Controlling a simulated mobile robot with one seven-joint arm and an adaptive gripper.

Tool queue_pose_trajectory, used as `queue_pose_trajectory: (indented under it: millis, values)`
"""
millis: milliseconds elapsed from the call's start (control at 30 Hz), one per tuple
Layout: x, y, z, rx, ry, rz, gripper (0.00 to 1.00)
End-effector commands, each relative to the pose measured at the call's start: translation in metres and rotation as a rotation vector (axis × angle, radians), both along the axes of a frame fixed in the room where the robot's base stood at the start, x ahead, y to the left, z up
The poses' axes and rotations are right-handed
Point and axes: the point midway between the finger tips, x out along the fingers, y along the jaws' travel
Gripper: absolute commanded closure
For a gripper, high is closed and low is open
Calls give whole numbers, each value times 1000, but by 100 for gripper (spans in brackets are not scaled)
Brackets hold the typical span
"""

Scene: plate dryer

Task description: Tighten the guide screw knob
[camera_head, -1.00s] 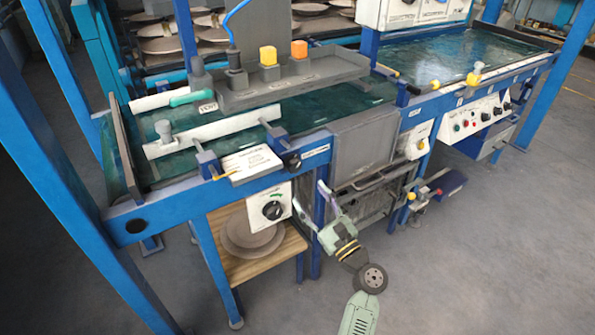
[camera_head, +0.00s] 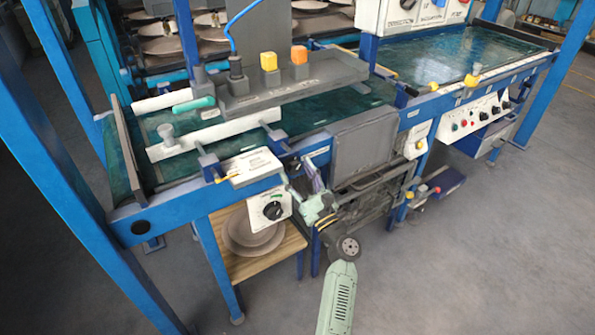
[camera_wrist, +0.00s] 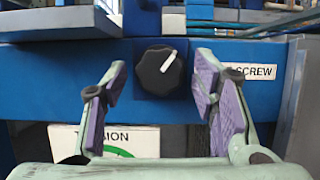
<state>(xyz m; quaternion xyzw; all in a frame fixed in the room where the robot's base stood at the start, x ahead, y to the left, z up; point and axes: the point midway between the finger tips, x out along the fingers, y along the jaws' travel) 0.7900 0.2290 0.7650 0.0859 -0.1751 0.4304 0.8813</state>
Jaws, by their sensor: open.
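The guide screw knob (camera_wrist: 157,72) is a round black knob with a white pointer tilted up and to the right. It sits on the blue rail (camera_wrist: 60,85), left of a white label (camera_wrist: 251,72) reading "SCREW" in the wrist view. My gripper (camera_wrist: 161,62) is open, with one purple-padded finger on each side of the knob in the picture. The fingers show no contact with it, and its distance in depth is hard to judge. In the head view my gripper (camera_head: 301,176) is at the front rail and largely hides the knob.
Below the rail is a white tension panel (camera_head: 269,208) with its own black dial. A grey box (camera_head: 365,147) stands close to the right of my gripper. Plates (camera_head: 250,232) lie on a wooden shelf below. The floor in front is clear.

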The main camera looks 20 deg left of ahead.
Motion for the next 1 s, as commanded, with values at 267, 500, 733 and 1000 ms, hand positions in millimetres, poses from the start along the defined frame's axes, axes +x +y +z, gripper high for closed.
queue_pose_trajectory:
  millis: [267,500,733,1000]
  values:
    - [1,1,0,0,0,0,46]
    - [1,1,0,-1,-1,0,62]
    - [1,1,0,-1,-1,0,78]
    - [1,1,0,-1,-1,0,94]
